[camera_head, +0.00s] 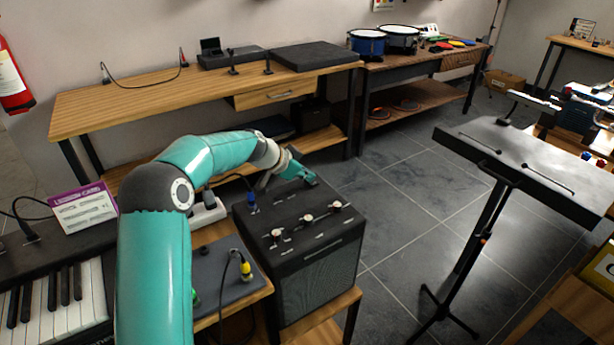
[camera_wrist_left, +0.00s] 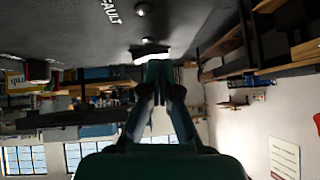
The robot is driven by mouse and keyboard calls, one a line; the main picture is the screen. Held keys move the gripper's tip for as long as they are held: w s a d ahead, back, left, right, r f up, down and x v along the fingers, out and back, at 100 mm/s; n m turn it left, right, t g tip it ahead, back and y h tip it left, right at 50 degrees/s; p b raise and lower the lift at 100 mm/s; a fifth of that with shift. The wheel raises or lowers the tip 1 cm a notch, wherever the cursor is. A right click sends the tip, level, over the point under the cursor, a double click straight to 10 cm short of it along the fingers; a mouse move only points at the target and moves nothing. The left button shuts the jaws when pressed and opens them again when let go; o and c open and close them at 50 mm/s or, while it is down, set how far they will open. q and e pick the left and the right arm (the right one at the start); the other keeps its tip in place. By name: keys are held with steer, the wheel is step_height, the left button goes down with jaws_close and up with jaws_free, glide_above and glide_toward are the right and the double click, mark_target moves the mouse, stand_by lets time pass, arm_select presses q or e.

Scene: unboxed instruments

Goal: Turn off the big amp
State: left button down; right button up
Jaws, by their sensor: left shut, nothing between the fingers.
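The big amp (camera_head: 318,272) is a black box with a grille front, standing on a low wooden stand. Its top carries several knobs (camera_head: 307,219) in a row. My left gripper (camera_head: 306,179) is shut and empty, over the far edge of the amp's top. In the left wrist view the shut fingertips (camera_wrist_left: 160,70) are right at a small switch with a bright face (camera_wrist_left: 149,52) on the dark panel; I cannot tell whether they touch. A round light (camera_wrist_left: 143,9) and the word "FAULT" are near it. My right gripper is not in view.
A blue plug (camera_head: 251,200) stands in the amp's top left. A pedal board (camera_head: 222,272) with a yellow-ended cable and a keyboard (camera_head: 55,295) are to the left. A music stand (camera_head: 525,165) stands to the right, with open floor between it and the amp.

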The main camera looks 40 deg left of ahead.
arm_select(q)
steer(key=shift+s+d+f+b, duration=0.3)
steer(key=shift+d+f+b, duration=0.1)
steer(key=shift+d, duration=0.15)
steer(key=shift+s+d+r, duration=0.1)
steer(key=shift+d, duration=0.15)
steer(key=shift+r, duration=0.1)
steer(key=r+p, duration=0.1)
steer(key=r, duration=0.1)
steer(key=r+p, duration=0.1)
steer(key=r, duration=0.1)
steer(key=shift+d+r, duration=0.2)
steer(key=shift+r, duration=0.1)
steer(key=b+v, duration=0.1)
steer(key=v, duration=0.8)
steer(key=shift+s+a+r, duration=0.15)
steer(key=shift+s+a, duration=0.05)
steer(key=shift+s, duration=0.2)
